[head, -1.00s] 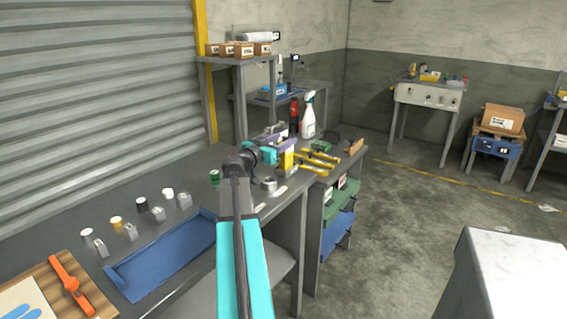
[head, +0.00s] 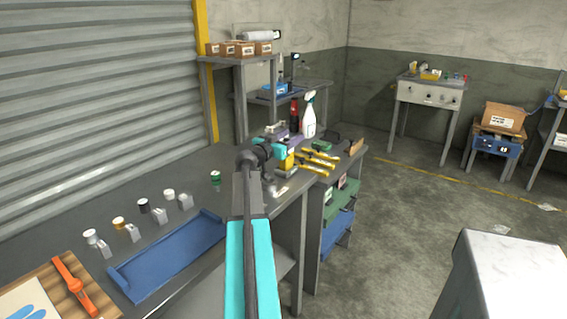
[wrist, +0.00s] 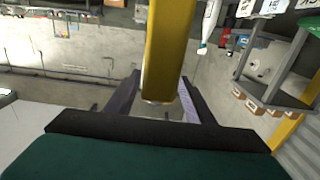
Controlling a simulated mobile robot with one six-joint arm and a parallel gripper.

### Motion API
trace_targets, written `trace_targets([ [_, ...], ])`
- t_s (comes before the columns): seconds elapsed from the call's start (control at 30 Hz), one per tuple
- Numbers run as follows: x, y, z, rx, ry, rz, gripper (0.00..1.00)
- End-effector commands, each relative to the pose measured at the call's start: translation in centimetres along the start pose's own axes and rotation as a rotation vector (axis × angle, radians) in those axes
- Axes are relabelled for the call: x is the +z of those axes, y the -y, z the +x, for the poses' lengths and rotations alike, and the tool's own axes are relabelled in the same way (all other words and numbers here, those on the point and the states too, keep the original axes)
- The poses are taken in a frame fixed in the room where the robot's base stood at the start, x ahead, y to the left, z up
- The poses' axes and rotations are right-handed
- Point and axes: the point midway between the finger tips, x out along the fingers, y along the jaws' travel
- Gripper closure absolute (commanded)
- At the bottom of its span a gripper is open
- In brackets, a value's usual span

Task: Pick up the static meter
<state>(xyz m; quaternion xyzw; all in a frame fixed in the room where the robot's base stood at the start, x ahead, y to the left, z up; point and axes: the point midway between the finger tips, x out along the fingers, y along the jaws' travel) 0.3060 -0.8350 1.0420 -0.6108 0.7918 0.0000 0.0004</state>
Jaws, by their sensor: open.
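A yellow upright body, which looks like the static meter (head: 288,160), stands at the far end of the grey workbench in the head view. In the wrist view the yellow body (wrist: 167,50) is large and close, running down from the top edge between the two purple fingers. My gripper (wrist: 160,95) is open, with one finger on each side of it and visible gaps beside it. In the head view my gripper (head: 287,146) is at the yellow body, partly hidden by my own arm. The meter's face cannot be made out.
Yellow-handled tools (head: 318,160) lie just right of the meter. A white spray bottle (head: 309,118) and a dark red bottle (head: 294,114) stand behind. A blue tray (head: 170,255) and several small rolls lie nearer on the bench.

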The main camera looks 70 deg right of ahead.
Motion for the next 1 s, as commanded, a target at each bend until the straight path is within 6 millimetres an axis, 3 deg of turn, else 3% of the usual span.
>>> trace_targets([
  [0.67, 0.0, -0.08, 0.66, 0.001, 0.0, 0.0, 0.52],
  [0.93, 0.0, -0.11, 0.68, 0.001, 0.0, 0.0, 0.95],
  [1.0, 0.0, -0.11, 0.69, 0.001, 0.0, 0.0, 1.0],
])
